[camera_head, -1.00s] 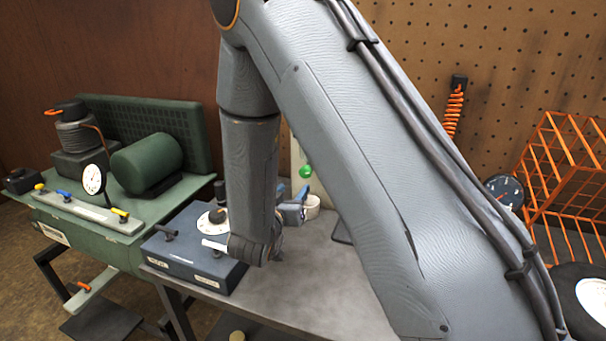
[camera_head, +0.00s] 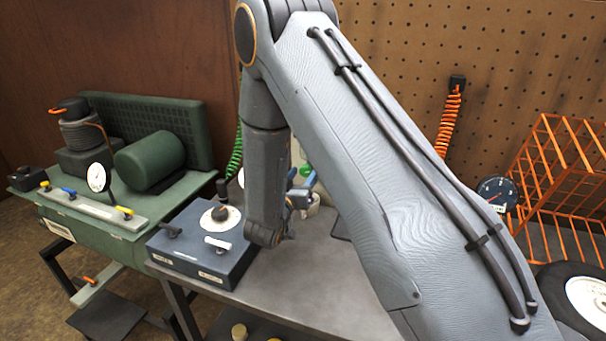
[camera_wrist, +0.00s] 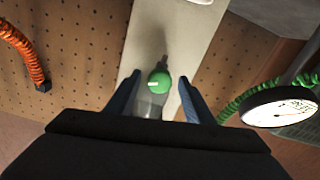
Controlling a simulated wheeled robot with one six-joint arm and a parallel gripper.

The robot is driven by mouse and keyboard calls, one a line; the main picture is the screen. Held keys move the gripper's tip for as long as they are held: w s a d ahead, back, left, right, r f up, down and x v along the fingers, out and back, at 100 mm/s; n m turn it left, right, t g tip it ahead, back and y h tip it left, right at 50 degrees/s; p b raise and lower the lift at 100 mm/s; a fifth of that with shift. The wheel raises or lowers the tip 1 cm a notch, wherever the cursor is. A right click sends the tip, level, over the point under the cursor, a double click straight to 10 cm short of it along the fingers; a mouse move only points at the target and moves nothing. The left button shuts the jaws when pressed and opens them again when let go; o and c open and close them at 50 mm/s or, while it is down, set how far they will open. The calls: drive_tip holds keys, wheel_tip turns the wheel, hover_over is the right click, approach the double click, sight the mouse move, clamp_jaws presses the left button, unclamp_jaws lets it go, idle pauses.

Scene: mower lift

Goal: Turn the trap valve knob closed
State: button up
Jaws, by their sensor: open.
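The trap valve knob is a small round green knob (camera_wrist: 160,80) with a pale mark on its face. In the wrist view it shows in the middle, in front of a pale upright panel (camera_wrist: 172,38). A clear, greyish cylinder (camera_wrist: 151,104) adjoins it. My gripper (camera_wrist: 160,92) is open, with one blue finger on each side of the knob in the picture. Gaps show on both sides; I cannot tell how far beyond the fingertips the knob is. In the head view my gripper (camera_head: 303,190) is near the panel, and only a bit of green knob (camera_head: 305,170) shows.
A dark blue box (camera_head: 190,262) with a dial and small handles stands beside my arm on the grey bench (camera_head: 300,295). A white-faced dial (camera_wrist: 285,107) and green coiled hose (camera_wrist: 232,108) are at the right in the wrist view. An orange coiled hose (camera_wrist: 22,50) hangs left.

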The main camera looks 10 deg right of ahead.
drive_tip(key=c, duration=1)
drive_tip(key=shift+f+m+b, duration=0.15)
drive_tip(key=shift+m+b, duration=0.75)
drive_tip(key=shift+m, duration=0.2)
drive_tip(key=shift+c, duration=0.2)
drive_tip(key=shift+m+b, duration=0.6)
drive_tip(key=shift+m, duration=0.6)
drive_tip(key=o, duration=1)
drive_tip(key=shift+o, duration=0.2)
